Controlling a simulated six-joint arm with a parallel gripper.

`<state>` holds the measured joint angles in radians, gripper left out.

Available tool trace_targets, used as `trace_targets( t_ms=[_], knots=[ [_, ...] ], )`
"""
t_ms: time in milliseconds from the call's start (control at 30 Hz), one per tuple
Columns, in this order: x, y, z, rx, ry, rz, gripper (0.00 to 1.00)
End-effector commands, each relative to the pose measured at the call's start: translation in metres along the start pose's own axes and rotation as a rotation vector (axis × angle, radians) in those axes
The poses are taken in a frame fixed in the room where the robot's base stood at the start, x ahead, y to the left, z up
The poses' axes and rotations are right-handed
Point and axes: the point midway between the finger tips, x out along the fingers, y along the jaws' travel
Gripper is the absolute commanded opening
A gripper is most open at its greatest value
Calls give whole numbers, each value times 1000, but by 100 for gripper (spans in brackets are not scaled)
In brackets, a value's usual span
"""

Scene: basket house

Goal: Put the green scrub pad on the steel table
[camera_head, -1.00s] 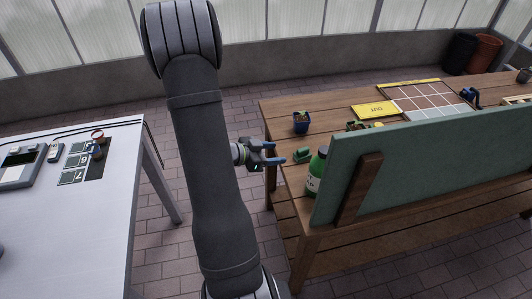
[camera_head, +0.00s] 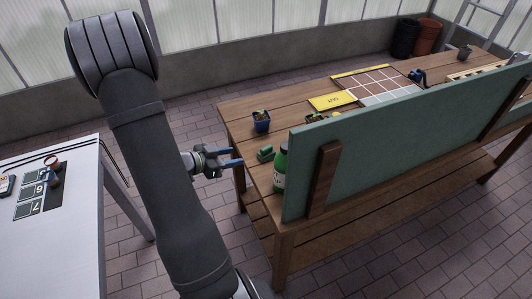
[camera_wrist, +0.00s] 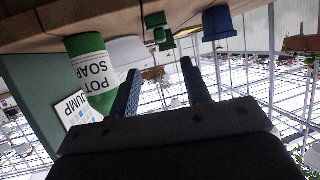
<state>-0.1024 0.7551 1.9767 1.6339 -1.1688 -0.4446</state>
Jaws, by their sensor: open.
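The green scrub pad (camera_head: 265,153) sits near the left end of the wooden bench (camera_head: 237,116). It also shows near the top of the wrist view, which looks upside down, as a small green block (camera_wrist: 158,29). My gripper (camera_head: 237,157) is open and empty just left of the bench edge. Its blue fingers point at the pad, with a gap between. In the wrist view the pad lies beyond the fingertips (camera_wrist: 161,67), roughly between them. The pale steel table (camera_head: 88,215) stands at the left, partly cut off.
A green soap bottle (camera_head: 280,168) stands close to the pad, beside a large green board (camera_head: 400,150). A blue plant pot (camera_head: 261,122) stands behind the pad. A dark numbered board (camera_head: 42,191) lies on the steel table. Open floor separates the tables.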

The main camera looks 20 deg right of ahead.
Motion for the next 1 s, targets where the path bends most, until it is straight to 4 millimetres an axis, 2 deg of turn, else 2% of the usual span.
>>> trace_targets(
  t_ms=[500,600,833,1000],
  knots=[
    [97,2,0,1,-2,6,44],
    [109,1,-1,1,-1,4,44],
    [124,1,-3,2,-1,4,44],
    [148,1,-11,2,-1,4,44]
  ],
)
